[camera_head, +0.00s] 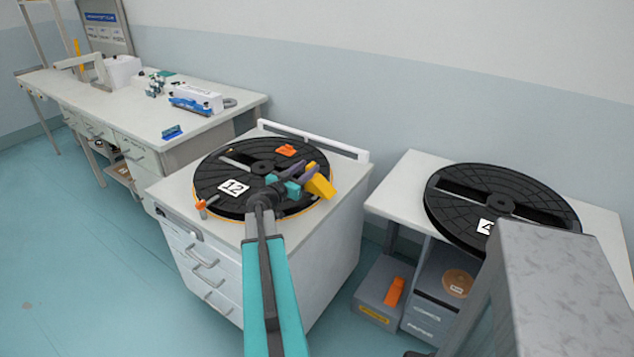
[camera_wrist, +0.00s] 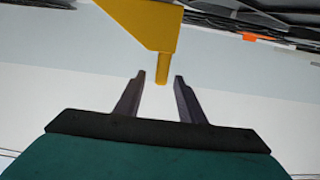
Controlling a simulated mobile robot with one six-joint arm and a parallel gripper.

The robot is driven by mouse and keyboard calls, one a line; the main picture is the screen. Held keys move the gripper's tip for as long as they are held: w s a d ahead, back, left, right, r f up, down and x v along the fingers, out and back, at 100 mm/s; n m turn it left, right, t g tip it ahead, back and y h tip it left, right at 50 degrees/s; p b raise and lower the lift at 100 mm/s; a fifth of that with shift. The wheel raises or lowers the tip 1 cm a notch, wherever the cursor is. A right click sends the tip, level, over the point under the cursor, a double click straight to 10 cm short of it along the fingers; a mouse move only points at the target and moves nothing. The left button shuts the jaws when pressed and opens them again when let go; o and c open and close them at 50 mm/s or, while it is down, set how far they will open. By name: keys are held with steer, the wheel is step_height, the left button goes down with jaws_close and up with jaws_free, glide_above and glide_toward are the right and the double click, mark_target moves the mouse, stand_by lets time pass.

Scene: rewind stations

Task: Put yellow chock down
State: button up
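The yellow chock (camera_head: 320,184) is at the right edge of the black reel marked 12 (camera_head: 226,172), on the white drawer cabinet. In the wrist view the chock (camera_wrist: 150,22) is a wedge-shaped block with a narrow peg pointing toward my gripper (camera_wrist: 160,76). The peg's end lies between the two dark fingertips, with a gap on each side, so my gripper is open and not clamped on it. In the head view my gripper (camera_head: 307,178) is right beside the chock. The chock's underside and what it rests on are hidden.
An orange piece (camera_head: 286,150) lies on the reel, and another orange piece (camera_head: 201,205) is at the cabinet's front left. A rail (camera_head: 313,138) runs along the cabinet's back. A second reel (camera_head: 470,200) is on the right bench. A long workbench (camera_head: 130,105) stands left.

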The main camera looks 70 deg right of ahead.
steer(key=shift+p+x, duration=0.5)
steer(key=shift+x, duration=1.05)
jaws_close()
stand_by(0.6)
